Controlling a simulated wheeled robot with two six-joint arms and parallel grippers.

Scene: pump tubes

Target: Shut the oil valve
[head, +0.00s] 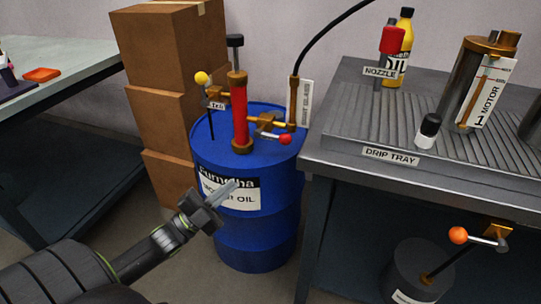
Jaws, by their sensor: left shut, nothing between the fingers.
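A blue oil drum (253,226) stands on the floor, with a red hand pump (240,112) upright on its lid. A brass valve (266,124) sits right of the pump's base. Its lever ends in a red ball (285,139) and points to the right. My left gripper (234,185) is shut and empty, in front of the drum's label and below the lid. It looks apart from the valve; whether it touches the drum is hard to tell. My right gripper is not in view.
A yellow ball knob (201,78) stands left of the pump. A black hose (313,47) rises right of it. Cardboard boxes (160,112) stand behind left. The grey bench (340,170) with a drip tray is right. An orange-knobbed lever (458,235) is below it.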

